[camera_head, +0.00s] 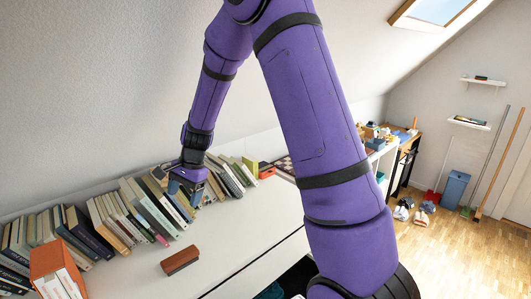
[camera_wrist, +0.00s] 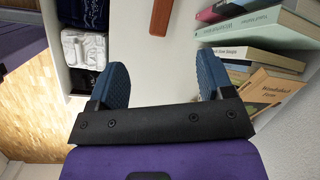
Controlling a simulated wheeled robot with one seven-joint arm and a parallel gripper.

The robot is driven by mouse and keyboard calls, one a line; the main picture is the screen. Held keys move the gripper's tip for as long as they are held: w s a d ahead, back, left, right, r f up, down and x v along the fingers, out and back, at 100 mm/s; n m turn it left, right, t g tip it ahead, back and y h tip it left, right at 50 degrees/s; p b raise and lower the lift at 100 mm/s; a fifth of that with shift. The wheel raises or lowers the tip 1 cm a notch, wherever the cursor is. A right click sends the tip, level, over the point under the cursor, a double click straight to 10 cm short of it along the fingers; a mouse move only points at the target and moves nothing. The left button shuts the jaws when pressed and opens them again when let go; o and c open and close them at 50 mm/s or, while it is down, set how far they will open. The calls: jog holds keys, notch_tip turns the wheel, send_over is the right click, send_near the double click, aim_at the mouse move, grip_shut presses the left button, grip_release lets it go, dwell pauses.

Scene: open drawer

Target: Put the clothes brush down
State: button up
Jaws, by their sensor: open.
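The clothes brush, a reddish-brown block (camera_head: 180,260), lies on the white cabinet top (camera_head: 228,235), in front of the row of books. In the wrist view, part of the brush (camera_wrist: 161,17) shows at the top edge, beyond my fingertips and apart from them. My gripper (camera_head: 186,188) is above the cabinet top near the books, behind the brush in the head view. In the wrist view, my gripper (camera_wrist: 161,80) has its two blue fingers wide apart with nothing between them.
Several books (camera_head: 150,205) line the back of the cabinet top; some (camera_wrist: 260,50) are close to my right finger in the wrist view. An open drawer with folded white clothes (camera_wrist: 83,48) and dark clothes is at the left there. The cabinet top around the brush is clear.

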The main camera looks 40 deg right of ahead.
jog(key=s+d+r+n+t+h, duration=0.1)
jog(key=s+r+n+t+h, duration=0.15)
jog(key=s+r+n, duration=1.35)
jog(key=s+d+r+m+t, duration=0.1)
jog(key=s+r, duration=0.2)
jog(key=s, duration=0.5)
jog(key=s+r+m+h, duration=0.1)
jog(key=s+r, duration=0.3)
jog(key=s, duration=0.4)
jog(key=shift+d+r+m+t, duration=0.15)
jog(key=shift+d+m+t, duration=0.2)
jog(key=shift+m, duration=0.15)
jog(key=shift+o, duration=0.4)
